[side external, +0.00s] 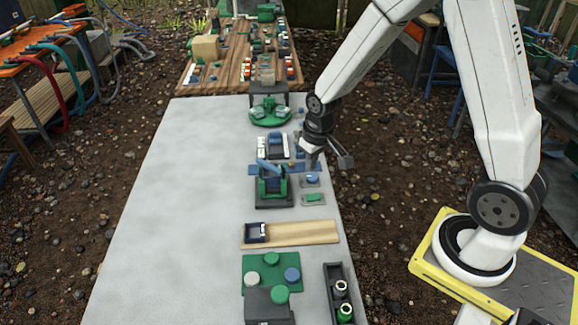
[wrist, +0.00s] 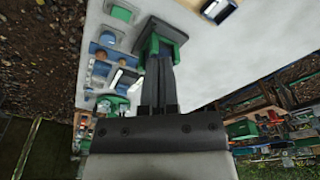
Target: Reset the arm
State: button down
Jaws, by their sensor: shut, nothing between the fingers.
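My gripper (side external: 313,163) hangs from the white arm over the right side of the grey table (side external: 170,220). It points down beside a green and blue device on a dark base (side external: 272,188). In the wrist view my gripper (wrist: 158,62) has its dark fingers together, with nothing seen between them. The fingers overlap the green device (wrist: 165,35) in that view. A small blue round piece on a plate (side external: 311,179) lies just below the fingertips in the side view. I cannot tell whether the fingertips touch anything.
A wooden board with a dark block (side external: 300,233), a green plate with round knobs (side external: 270,272) and a dark tray with green-rimmed cylinders (side external: 340,295) stand nearer the camera. A green round stand (side external: 270,115) is farther back. The table's left half is clear.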

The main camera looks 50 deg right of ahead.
jog(key=s+a+r+n+t, duration=0.1)
jog(key=s+a+r, duration=0.4)
jog(key=s, duration=0.5)
jog(key=shift+r, duration=0.1)
dwell(0.8)
